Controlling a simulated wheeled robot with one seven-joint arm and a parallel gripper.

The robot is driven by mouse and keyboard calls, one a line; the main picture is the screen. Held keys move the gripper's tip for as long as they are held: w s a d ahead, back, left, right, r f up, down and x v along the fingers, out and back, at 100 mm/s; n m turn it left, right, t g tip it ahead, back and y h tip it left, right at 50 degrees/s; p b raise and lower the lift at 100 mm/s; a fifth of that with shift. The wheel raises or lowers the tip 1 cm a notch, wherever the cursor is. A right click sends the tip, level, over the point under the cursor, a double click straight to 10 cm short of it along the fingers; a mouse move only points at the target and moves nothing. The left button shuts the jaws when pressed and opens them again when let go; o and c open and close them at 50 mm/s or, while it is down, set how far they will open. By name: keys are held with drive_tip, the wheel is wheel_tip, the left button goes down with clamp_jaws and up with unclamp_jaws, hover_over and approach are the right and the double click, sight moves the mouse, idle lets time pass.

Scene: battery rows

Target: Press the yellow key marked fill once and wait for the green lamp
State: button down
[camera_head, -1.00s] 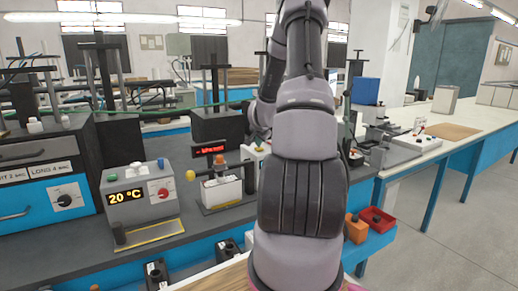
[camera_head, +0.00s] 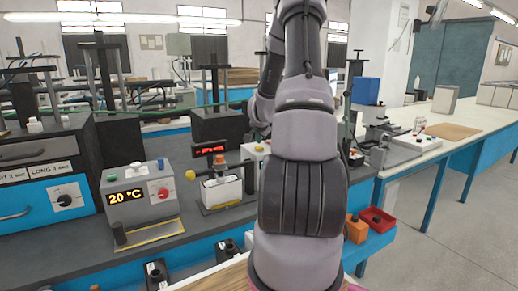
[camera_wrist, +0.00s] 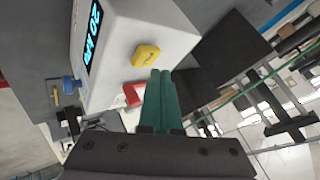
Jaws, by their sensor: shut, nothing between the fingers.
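A pale box (camera_wrist: 172,30) fills the upper middle of the wrist view, with a yellow key (camera_wrist: 145,55) on its face. Marks on the key are too small to read. In the head view the pale box (camera_head: 252,150) is partly covered by my arm, and my fingers are hidden. I cannot make out a lit green lamp.
The box has a blue-lit display (camera_wrist: 93,38) and a blue knob (camera_wrist: 71,83) is near it. In the head view a 20 °C unit (camera_head: 140,205) and a small white battery-like block (camera_head: 222,190) stand left. A red bin (camera_head: 377,219) is at right.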

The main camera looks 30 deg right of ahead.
sight(257, 148)
drive_tip(key=shift+r, duration=2.5)
drive_tip(key=shift+a+r, duration=0.25)
drive_tip(key=shift+a, duration=0.05)
drive_tip(key=s+a+r+n+y, duration=0.25)
drive_tip(key=s+a+r, duration=0.35)
drive_tip(key=a, duration=0.4)
drive_tip(key=s+a+r+n+y, duration=0.1)
drive_tip(key=s+a+r+n, duration=0.25)
drive_tip(key=a+r, duration=0.6)
drive_tip(key=s+a+r+n+y, duration=0.1)
drive_tip(key=s+a, duration=0.3)
drive_tip(key=s, duration=0.3)
drive_tip(key=s+a+r+n+y, duration=0.1)
drive_tip(key=s+a+n, duration=0.1)
drive_tip(key=s, duration=0.5)
drive_tip(key=s+a+r+n+g+y, duration=0.1)
drive_tip(key=s+a, duration=0.4)
drive_tip(key=s, duration=0.3)
drive_tip(key=shift+a+r+n, duration=0.3)
drive_tip(key=shift+r, duration=0.05)
